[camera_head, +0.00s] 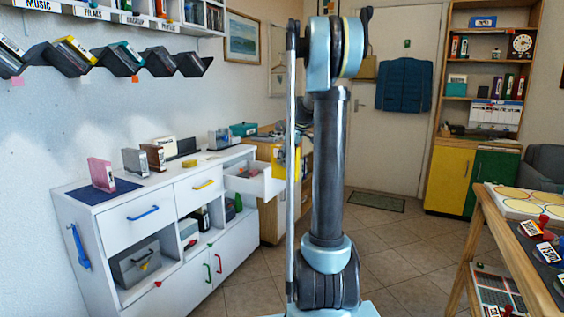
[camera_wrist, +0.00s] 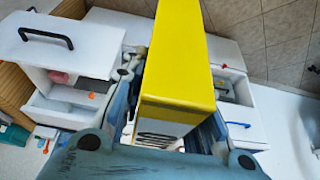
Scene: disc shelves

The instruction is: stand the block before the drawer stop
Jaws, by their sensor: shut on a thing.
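A yellow block (camera_wrist: 180,55) with dark markings on its pale near end is held in my gripper (camera_wrist: 170,90), in the wrist view. The fingers lie on both sides of it. In the head view, my arm hides most of the gripper, and a bit of yellow shows (camera_head: 278,160) beside the arm, above the open white drawer (camera_head: 252,186). In the wrist view, an open drawer with a black handle (camera_wrist: 46,36) lies to the left of the block. I cannot make out the drawer stop or whether the block touches anything.
The white cabinet (camera_head: 125,208) has several cases and a small yellow object (camera_head: 194,163) on top. A wooden cabinet (camera_head: 270,218) stands behind the open drawer. A wooden table (camera_head: 510,250) with discs is at the right. The tiled floor (camera_head: 405,262) between is clear.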

